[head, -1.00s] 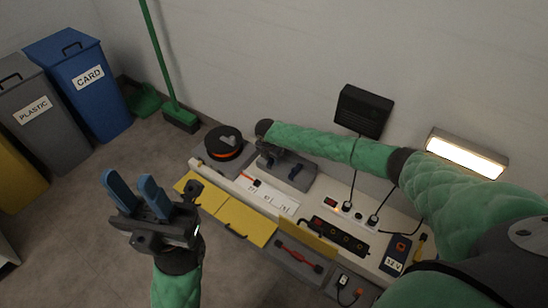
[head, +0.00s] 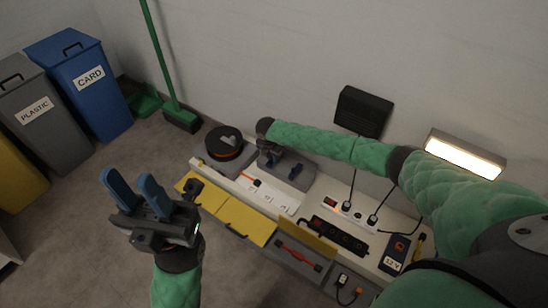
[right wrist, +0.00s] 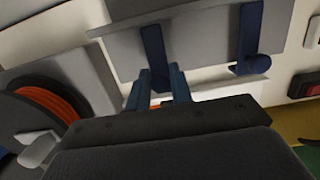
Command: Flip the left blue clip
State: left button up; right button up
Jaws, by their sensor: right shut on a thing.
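Two dark blue clips sit on a grey panel (right wrist: 205,40) in the right wrist view. The left blue clip (right wrist: 153,48) stands between the blue fingers of my right gripper (right wrist: 160,82), which are shut on its lower end. The right blue clip (right wrist: 248,35) is apart from the gripper, with a round knob at its lower end. In the head view, my right gripper (head: 270,158) is at the grey panel (head: 308,178) and hides the left clip; the right clip (head: 295,171) shows beside it. My left gripper (head: 130,178) is open and empty, away to the left.
An orange-and-black reel (head: 224,143) stands left of the panel. Yellow lids (head: 245,221), a power strip (head: 338,237) and a red-handled tool (head: 298,254) lie on the bench nearer me. Bins and a green broom (head: 160,55) stand at the left. A lamp (head: 466,153) is on the wall.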

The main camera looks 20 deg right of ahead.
jog(key=shift+w+d+r+p, duration=0.25)
jog(key=shift+d+r+p, duration=0.1)
jog(key=shift+r+p, duration=0.15)
jog(key=shift+w+d+r+p, duration=0.25)
jog(key=shift+d+r+p, duration=0.1)
jog(key=shift+r, duration=0.2)
jog(key=shift+w+d+r, duration=0.1)
jog(key=shift+w+d+r+p, duration=0.3)
jog(key=shift+w+d+p, duration=0.1)
jog(key=shift+d, duration=0.15)
jog(key=shift+c, duration=0.5)
jog(key=shift+w+d+r, duration=0.15)
jog(key=shift+w+d, duration=0.05)
jog(key=shift+d, duration=0.05)
grip_shut()
jog(key=shift+w+d+r, duration=0.2)
jog(key=shift+d, duration=0.1)
jog(key=shift+w, duration=0.1)
jog(key=shift+w+d+r, duration=0.1)
jog(key=shift+d+r, duration=0.05)
